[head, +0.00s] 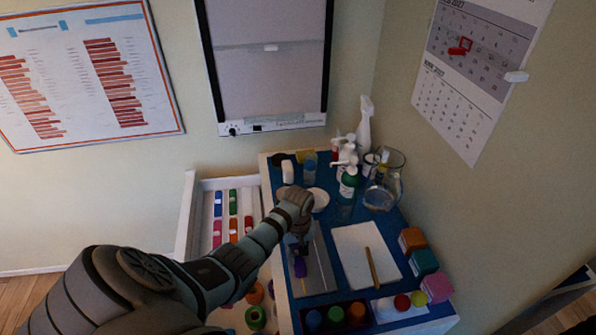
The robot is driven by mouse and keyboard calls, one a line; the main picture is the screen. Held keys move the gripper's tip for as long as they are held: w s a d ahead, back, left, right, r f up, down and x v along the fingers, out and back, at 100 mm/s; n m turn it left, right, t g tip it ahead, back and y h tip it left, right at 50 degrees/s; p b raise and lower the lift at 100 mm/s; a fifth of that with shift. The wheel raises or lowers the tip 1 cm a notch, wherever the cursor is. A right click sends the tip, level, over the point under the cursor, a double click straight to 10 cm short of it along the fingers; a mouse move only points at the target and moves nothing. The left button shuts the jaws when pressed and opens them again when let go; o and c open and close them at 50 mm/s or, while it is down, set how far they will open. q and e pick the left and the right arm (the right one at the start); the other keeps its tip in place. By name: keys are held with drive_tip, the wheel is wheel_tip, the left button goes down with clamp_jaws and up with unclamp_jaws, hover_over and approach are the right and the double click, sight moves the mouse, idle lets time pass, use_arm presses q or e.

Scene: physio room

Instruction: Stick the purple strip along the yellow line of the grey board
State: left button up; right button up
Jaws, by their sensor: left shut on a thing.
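The grey board (322,270) lies on the blue top of the cabinet, left of a white sheet. My left gripper (301,255) points down over the left part of the board, shut on the purple strip (300,269). The strip is small and dark here. I cannot tell whether it touches the board or hangs just above it. The yellow line is mostly hidden by the gripper and the strip; a faint bit may show just below the strip. My right gripper is not in view.
A white sheet with a yellow-brown stick (372,268) lies right of the board. Coloured blocks (424,262) line the right edge. Bottles and a glass jug (384,185) stand behind. A tray with round pots (335,315) is in front. An open drawer (190,215) is at left.

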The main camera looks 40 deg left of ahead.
use_arm(q)
drive_tip(key=shift+f, duration=0.25)
idle(0.3)
drive_tip(key=o, duration=0.8)
drive_tip(key=o, duration=0.6)
drive_tip(key=shift+c, duration=0.2)
